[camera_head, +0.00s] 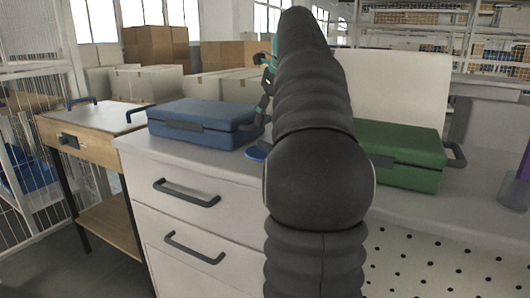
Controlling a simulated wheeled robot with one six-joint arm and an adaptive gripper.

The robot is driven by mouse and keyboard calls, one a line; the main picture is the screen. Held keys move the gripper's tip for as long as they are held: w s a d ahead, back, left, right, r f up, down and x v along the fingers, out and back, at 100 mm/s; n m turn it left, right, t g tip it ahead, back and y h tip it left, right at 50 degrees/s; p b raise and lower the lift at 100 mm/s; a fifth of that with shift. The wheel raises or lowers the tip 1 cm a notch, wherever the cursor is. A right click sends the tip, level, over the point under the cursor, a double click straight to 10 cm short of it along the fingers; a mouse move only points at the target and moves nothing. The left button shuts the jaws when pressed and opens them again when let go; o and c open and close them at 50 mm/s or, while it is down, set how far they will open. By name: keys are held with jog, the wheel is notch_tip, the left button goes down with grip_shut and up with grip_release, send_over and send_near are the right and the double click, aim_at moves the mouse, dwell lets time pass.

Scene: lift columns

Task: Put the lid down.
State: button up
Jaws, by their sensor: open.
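A blue case (203,122) lies on the white counter left of my arm, and its lid looks shut. A green case (405,155) lies on the counter to the right, partly hidden behind my arm, and the part of its lid that shows looks shut. My gripper (264,100) is beside the right end of the blue case, mostly hidden by my arm. It is open, and I see nothing held in it. I cannot tell whether it touches the case.
A pale upright panel (395,88) stands behind the green case. A small blue round object (257,152) lies by the blue case. A purple object (516,185) stands at the right edge. A wooden bench (90,125) adjoins the white counter (215,165) at left.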

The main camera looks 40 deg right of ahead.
aim_at(261, 141)
jog(key=b+x, duration=0.1)
jog(key=x, duration=0.6)
jog(key=shift+f, duration=0.1)
grip_shut()
